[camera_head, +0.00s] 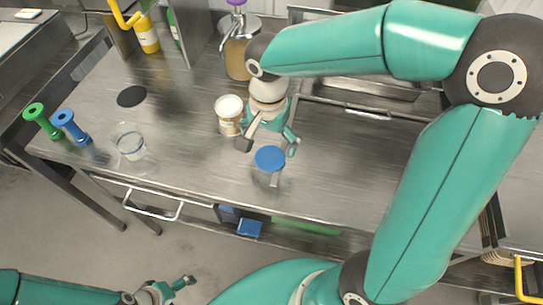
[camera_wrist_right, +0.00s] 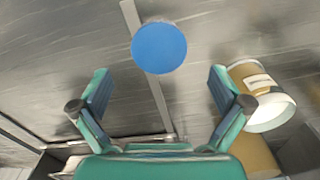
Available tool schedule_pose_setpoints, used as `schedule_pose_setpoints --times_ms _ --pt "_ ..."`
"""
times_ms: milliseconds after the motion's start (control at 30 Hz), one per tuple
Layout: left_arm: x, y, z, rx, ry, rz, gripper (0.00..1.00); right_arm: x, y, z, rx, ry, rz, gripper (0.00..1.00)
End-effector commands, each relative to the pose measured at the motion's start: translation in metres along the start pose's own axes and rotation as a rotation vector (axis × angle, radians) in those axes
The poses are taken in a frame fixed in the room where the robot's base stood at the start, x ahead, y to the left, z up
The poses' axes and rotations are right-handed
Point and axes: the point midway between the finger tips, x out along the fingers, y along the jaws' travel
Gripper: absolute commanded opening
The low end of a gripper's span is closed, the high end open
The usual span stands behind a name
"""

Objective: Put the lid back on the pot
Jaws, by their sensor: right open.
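A flat blue disc (camera_head: 270,158), which looks like a lid, is near the front of the steel table. A narrow grey strip shows below it; I cannot tell what supports it. The disc (camera_wrist_right: 159,47) is also ahead of my fingers in the wrist view. A tan tub with a white top (camera_head: 229,113) stands upright left of my right gripper (camera_head: 268,144). I cannot tell if it is the pot. The tub (camera_wrist_right: 261,91) is beside the right finger in the wrist view. My right gripper is open and empty, near the disc. My left gripper (camera_head: 176,290) is low, off the table.
A clear glass container (camera_head: 130,145) stands at the left of the table (camera_head: 190,165), near green (camera_head: 42,120) and blue (camera_head: 71,127) spool-like objects. A dark round patch (camera_head: 132,96) lies behind it. A purple-topped dispenser (camera_head: 238,52) and a yellow bottle (camera_head: 146,34) are at the back.

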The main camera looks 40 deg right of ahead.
Motion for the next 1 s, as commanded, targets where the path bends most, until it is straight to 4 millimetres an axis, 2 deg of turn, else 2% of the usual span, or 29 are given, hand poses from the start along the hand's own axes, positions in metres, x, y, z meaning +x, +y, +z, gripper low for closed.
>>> schedule_pose_setpoints --times_ms 167,400,500,867,1000 --pt "-0.002 0.001 0.0 0.0 0.0 0.0 0.86 0.008 0.001 0.001 -0.001 -0.002 0.004 1.0" --pt "-0.007 0.003 0.0 0.0 0.0 0.0 0.86 0.042 0.001 0.001 -0.002 -0.002 0.005 1.0" --pt "-0.007 0.003 0.0 0.0 0.0 0.0 0.86 0.05 0.001 0.001 -0.002 -0.001 0.002 1.0" --pt "-0.007 0.003 0.0 0.0 0.0 0.0 0.86 0.052 0.0 0.001 -0.001 0.0 0.0 1.0" --pt "-0.007 0.003 0.0 0.0 0.0 0.0 0.86 0.052 0.0 0.001 -0.001 0.0 0.0 0.78"
